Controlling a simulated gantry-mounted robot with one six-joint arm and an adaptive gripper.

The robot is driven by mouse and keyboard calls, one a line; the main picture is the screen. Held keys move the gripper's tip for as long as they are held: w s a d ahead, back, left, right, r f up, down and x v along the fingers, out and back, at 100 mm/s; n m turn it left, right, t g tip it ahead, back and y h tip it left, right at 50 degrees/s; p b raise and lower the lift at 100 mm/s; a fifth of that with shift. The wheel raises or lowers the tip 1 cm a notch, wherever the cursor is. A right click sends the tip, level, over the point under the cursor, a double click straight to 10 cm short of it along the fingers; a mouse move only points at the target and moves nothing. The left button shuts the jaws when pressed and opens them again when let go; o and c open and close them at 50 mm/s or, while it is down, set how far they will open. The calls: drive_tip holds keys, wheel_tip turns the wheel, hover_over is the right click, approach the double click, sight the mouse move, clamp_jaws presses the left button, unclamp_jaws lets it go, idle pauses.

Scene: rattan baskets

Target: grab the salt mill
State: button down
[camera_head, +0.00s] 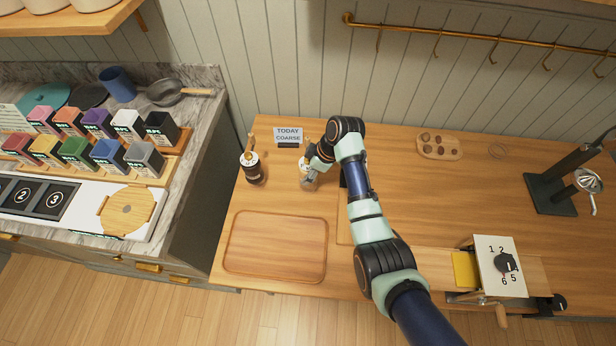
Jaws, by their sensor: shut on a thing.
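A light-coloured mill (304,166), which I take to be the salt mill, stands near the back of the wooden counter, just right of the small sign. My gripper (310,181) is shut on it, and the gripper and wrist hide much of its body. I cannot tell whether its base touches the counter. A second mill (254,173), dark with a pale top and a crank, stands upright to the left, apart from my gripper.
A sign (288,135) reading "TODAY COARSE" stands behind the mills. An empty wooden tray (276,279) lies in front. A dial box (501,267) with a crank is at the front right. A dark stand (551,194) is at the far right. The right counter middle is clear.

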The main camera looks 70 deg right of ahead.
wheel_tip(320, 180, up, 20)
drive_tip(key=p, duration=0.4)
drive_tip(key=shift+p, duration=0.4)
